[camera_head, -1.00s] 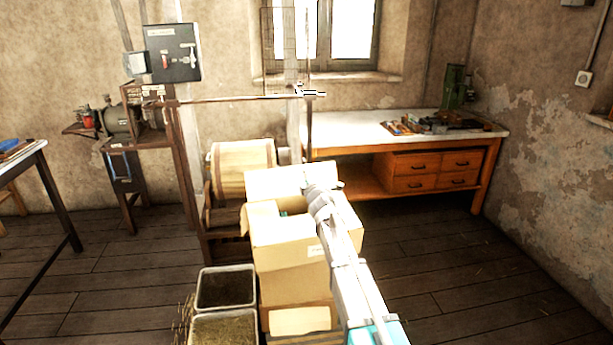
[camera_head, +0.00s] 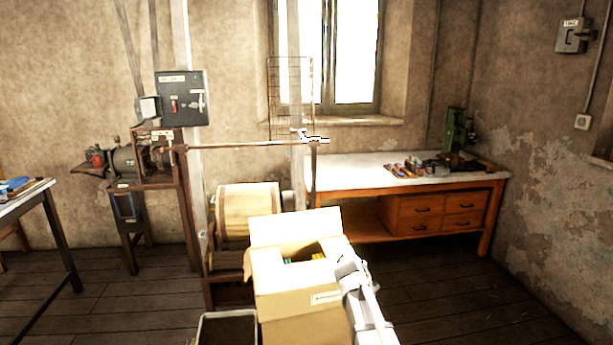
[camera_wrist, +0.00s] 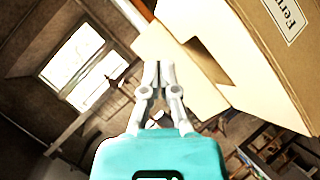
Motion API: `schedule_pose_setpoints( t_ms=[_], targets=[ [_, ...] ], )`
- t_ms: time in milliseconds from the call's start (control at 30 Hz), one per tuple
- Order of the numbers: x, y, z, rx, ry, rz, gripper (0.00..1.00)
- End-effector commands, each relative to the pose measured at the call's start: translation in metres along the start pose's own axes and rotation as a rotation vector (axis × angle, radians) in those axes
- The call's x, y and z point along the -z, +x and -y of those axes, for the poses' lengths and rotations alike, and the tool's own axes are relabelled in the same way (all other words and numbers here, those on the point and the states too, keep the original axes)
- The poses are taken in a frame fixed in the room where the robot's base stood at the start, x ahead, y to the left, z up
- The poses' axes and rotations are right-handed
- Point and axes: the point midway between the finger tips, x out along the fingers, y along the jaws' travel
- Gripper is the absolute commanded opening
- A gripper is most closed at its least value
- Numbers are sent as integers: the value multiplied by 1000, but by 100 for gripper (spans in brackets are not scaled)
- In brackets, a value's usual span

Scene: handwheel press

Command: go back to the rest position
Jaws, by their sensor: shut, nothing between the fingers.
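My gripper (camera_wrist: 157,66) is shut and empty in the wrist view, its two pale fingers together. It points past the open flaps of a cardboard box (camera_wrist: 265,50), which is apart from or close beside the fingers; I cannot tell the exact gap. In the head view my arm rises from the bottom, just right of the cardboard box (camera_head: 300,295). The fingertips are not clear there. The box stands open, with small green and yellow things inside.
A dark bin (camera_head: 226,328) stands left of the box. Behind are a wooden drum (camera_head: 247,213) in a frame and a workbench (camera_head: 335,178) with drawers and a green press (camera_head: 453,130). A table (camera_head: 30,200) is at the left. Floor at the right is clear.

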Motion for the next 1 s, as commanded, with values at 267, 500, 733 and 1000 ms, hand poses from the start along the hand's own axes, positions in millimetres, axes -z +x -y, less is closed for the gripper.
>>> schedule_pose_setpoints(
  t_ms=[267,500,733,1000],
  targets=[
    [-82,-68,37,213,294,301,0],
    [-135,-142,76,400,517,571,0],
    [-166,-214,107,558,670,807,0],
    [-177,-251,120,637,733,930,0]
  ],
)
